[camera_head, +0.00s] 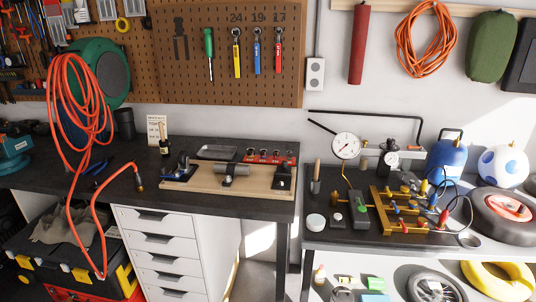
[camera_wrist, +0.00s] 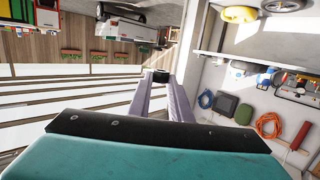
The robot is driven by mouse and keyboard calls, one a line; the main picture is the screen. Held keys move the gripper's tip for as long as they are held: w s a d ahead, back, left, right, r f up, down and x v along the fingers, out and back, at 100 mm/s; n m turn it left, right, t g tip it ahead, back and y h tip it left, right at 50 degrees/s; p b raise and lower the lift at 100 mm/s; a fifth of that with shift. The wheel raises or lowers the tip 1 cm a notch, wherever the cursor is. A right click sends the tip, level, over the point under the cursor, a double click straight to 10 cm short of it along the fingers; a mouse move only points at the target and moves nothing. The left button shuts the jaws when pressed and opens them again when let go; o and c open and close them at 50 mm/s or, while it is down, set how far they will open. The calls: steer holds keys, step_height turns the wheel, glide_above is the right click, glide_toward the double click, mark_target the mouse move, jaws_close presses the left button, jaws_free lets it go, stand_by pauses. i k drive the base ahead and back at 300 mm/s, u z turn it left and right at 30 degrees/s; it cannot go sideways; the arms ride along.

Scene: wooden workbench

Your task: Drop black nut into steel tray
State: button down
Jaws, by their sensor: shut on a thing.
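My gripper (camera_wrist: 160,82) shows in the wrist view, its two pale fingers reaching away from the teal body. It is shut on a small dark piece, the black nut (camera_wrist: 159,75), which sits between the fingertips. The fingers partly hide the nut. The steel tray (camera_head: 217,152) is a shallow grey tray on the dark workbench in the head view, behind the wooden board. I cannot make out its inside. The wrist view does not show the tray, and I cannot make out my gripper in the head view.
A wooden board (camera_head: 205,184) with clamps and a grey cylinder stands in front of the tray. A red rack (camera_head: 270,158) is to the tray's right, a dark bottle (camera_head: 164,145) to its left. An orange hose (camera_head: 75,100) hangs at the left. The workbench's front left is mostly clear.

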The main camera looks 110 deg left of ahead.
mark_target(217, 153)
steer(key=z, duration=0.5)
steer(key=k, duration=0.1)
steer(key=u, duration=3.2)
steer(key=k, duration=0.2)
steer(key=u, duration=2.1)
